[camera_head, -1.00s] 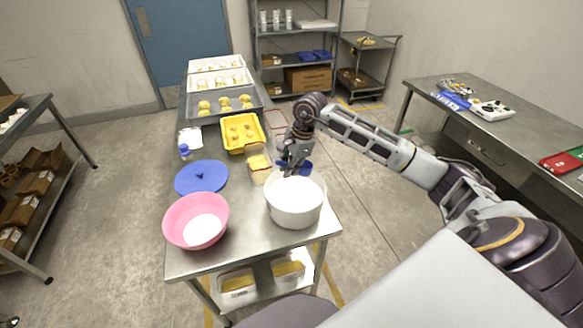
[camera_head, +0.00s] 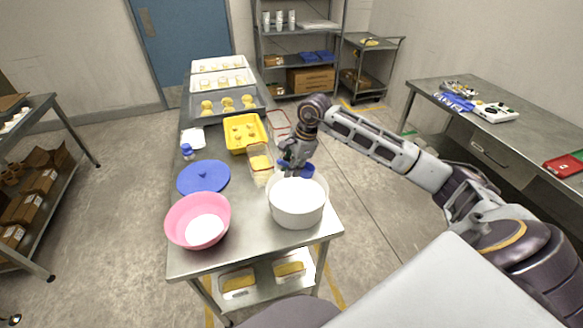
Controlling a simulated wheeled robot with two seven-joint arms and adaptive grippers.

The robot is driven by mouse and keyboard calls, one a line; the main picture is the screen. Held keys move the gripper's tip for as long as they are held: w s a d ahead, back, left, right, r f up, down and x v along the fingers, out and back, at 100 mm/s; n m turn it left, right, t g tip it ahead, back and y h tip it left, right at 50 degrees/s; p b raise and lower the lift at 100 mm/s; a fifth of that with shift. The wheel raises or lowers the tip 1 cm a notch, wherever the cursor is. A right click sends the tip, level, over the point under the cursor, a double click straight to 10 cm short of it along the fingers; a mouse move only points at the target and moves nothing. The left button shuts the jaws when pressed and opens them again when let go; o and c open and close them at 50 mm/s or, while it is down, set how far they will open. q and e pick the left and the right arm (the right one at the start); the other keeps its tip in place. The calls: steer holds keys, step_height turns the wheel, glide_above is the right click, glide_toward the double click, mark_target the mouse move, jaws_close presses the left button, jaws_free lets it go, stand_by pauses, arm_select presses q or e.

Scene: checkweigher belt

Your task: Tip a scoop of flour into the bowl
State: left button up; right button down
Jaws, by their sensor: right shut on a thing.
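A pink bowl (camera_head: 176,222) stands at the near left of the steel table, with white powder inside. A white round tub (camera_head: 297,212) filled with white flour stands to its right, near the table's front right corner. My right gripper (camera_head: 291,167) is above the far rim of the tub, shut on a blue scoop (camera_head: 308,171). The fingers partly hide the scoop, and I cannot tell whether it holds flour. My left gripper is out of view.
A blue lid (camera_head: 203,177) lies behind the pink bowl. A clear container (camera_head: 260,163) with yellow contents stands close to my right gripper.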

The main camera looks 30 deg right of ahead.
step_height(320, 180, down, 12)
steer(key=b, duration=0.7)
steer(key=shift+f, duration=0.15)
steer(key=shift+f+b, duration=0.75)
steer(key=shift+b, duration=0.1)
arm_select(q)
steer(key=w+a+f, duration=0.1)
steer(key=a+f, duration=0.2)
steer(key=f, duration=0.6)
arm_select(e)
steer(key=shift+f, duration=0.25)
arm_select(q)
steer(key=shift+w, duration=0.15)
arm_select(e)
steer(key=shift+r, duration=0.15)
steer(key=shift+r+p, duration=0.3)
steer(key=shift+r, duration=0.6)
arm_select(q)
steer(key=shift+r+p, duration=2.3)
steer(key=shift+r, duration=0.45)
arm_select(e)
steer(key=shift+r, duration=5.25)
